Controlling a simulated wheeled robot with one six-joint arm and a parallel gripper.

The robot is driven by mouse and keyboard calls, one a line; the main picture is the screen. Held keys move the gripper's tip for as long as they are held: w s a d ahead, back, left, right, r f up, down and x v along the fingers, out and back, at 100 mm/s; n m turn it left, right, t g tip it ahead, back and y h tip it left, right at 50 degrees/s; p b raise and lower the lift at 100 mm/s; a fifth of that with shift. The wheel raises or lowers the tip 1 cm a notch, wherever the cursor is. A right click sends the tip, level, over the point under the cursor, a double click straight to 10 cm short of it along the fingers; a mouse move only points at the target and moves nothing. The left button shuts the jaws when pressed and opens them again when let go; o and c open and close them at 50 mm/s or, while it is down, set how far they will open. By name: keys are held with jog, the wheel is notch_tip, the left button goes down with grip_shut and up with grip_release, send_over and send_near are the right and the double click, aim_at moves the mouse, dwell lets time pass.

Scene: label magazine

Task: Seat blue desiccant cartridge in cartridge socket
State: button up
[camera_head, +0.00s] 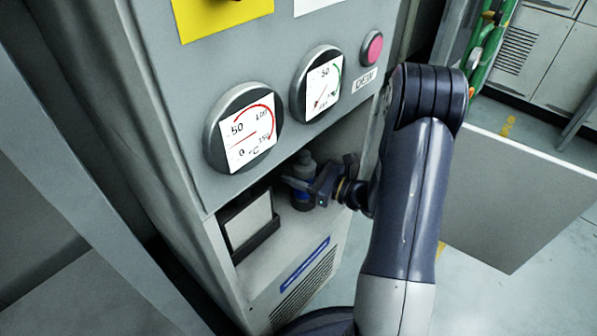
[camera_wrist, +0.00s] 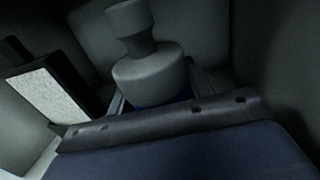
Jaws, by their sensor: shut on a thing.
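The blue desiccant cartridge (camera_head: 302,196) has a grey shoulder and a knobbed grey top. It stands roughly upright in the open recess of the grey cabinet. In the wrist view its grey top (camera_wrist: 150,72) rises beyond my gripper, with a sliver of blue below. My gripper (camera_head: 306,180) reaches in from the right and is shut on the cartridge. In the wrist view the fingers (camera_wrist: 157,92) lie on both sides of its body. The cartridge's lower end is hidden there. I cannot make out the cartridge socket, nor whether the cartridge rests on anything.
A dark-framed holder with a pale face (camera_head: 248,222) stands left of the cartridge; it also shows in the wrist view (camera_wrist: 52,92). Two gauges (camera_head: 243,130) (camera_head: 322,85) and a pink button (camera_head: 372,48) sit above the recess.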

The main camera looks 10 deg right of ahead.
jog(key=o, duration=1.2)
jog(key=shift+o, duration=0.2)
jog(key=p+v, duration=0.1)
jog(key=v, duration=0.9)
jog(key=shift+s+d+p, duration=0.25)
jog(key=shift+s+p, duration=0.05)
jog(key=shift+p, duration=0.1)
jog(key=shift+w+a, duration=0.4)
jog(key=shift+a, duration=0.1)
jog(key=x, duration=0.6)
jog(key=r+b+x, duration=0.1)
jog(key=x, duration=0.2)
jog(key=shift+w+a, duration=0.2)
jog(key=shift+w, duration=0.05)
jog(key=shift+r, duration=0.2)
jog(key=shift+f, duration=0.1)
